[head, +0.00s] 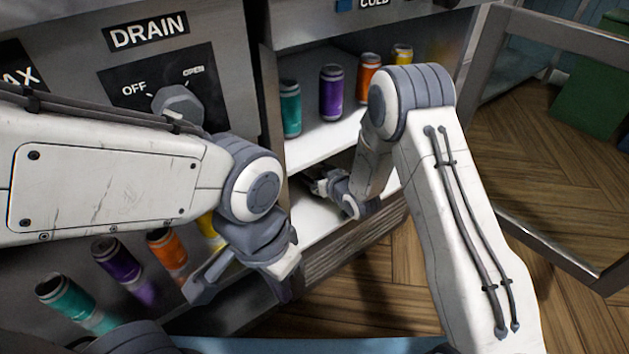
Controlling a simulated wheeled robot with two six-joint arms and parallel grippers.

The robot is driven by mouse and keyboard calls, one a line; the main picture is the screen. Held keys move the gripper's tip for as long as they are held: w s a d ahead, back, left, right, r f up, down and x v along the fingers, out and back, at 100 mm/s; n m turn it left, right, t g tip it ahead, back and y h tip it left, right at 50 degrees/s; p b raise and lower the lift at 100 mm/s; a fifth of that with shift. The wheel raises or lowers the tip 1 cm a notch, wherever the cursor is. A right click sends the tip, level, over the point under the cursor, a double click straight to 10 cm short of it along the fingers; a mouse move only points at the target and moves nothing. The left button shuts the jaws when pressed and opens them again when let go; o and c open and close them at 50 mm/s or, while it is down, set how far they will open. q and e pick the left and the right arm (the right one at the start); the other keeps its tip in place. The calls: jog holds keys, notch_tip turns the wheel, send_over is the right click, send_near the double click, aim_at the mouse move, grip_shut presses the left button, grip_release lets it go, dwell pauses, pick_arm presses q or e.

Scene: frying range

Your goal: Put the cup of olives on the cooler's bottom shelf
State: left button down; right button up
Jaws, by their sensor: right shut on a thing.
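The cooler stands open, with a white upper shelf (312,148) and a white bottom shelf (310,228). My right gripper (318,180) reaches inside, between the two shelves, above the bottom shelf. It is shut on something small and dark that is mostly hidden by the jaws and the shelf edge. I cannot make out the cup of olives clearly. My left gripper (243,284) is low in front of the metal front, left of the cooler opening. Its fingers are spread apart and nothing shows between them.
Teal (290,108), purple (331,92), orange (369,70) and yellow (403,54) cans line the upper shelf. More coloured cans show at lower left. The glass door (583,265) is swung open to the right. A drain knob (178,104) is above my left arm.

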jog(key=shift+f, duration=0.95)
pick_arm(q)
jog(key=shift+f, duration=0.6)
pick_arm(e)
jog(key=shift+r, duration=0.15)
pick_arm(q)
jog(key=shift+f, duration=0.1)
pick_arm(e)
jog(key=o, duration=0.9)
jog(key=shift+f, duration=0.2)
jog(key=shift+r, duration=0.25)
jog(key=p+v, duration=0.6)
jog(key=v, duration=0.6)
pick_arm(q)
notch_tip(320, 180, up, 6)
jog(key=shift+f+b, duration=0.1)
jog(key=shift+b, duration=0.2)
pick_arm(e)
jog(key=s+r+g+h, duration=0.1)
jog(key=s+r+g, duration=0.3)
jog(key=s, duration=0.6)
jog(key=s+r+n+g+h, duration=0.1)
jog(key=s+r+g+h, duration=0.1)
jog(key=s+r+g, duration=0.2)
jog(key=s+r+g+h, duration=0.2)
jog(key=s+r, duration=0.6)
jog(key=s, duration=0.8)
jog(key=shift+s+a+r+g, duration=0.25)
jog(key=shift+s+a+g, duration=0.1)
jog(key=shift+g, duration=0.55)
